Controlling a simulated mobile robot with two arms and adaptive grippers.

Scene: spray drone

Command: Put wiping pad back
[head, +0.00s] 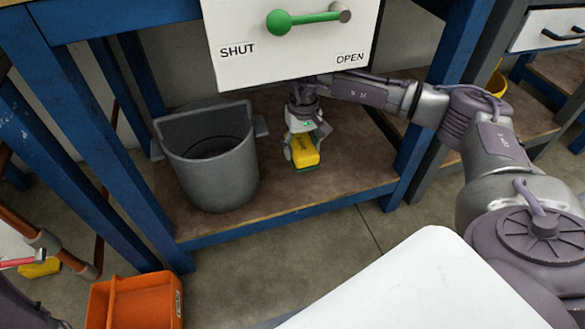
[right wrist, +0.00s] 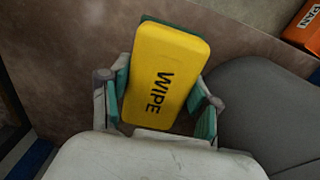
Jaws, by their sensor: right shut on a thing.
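The wiping pad (head: 305,153) is a yellow block with a dark green underside. In the right wrist view the pad (right wrist: 163,75) shows the word WIPE. My right gripper (head: 304,147) is shut on the pad, with one finger on each long side. It holds the pad at the brown lower shelf (head: 335,182) of the blue bench, to the right of the grey bucket (head: 212,160). I cannot tell whether the pad touches the shelf. My left gripper is not in view.
A white panel (head: 295,50) marked SHUT and OPEN, with a green lever (head: 300,18), hangs above the gripper. Blue bench legs frame the shelf.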

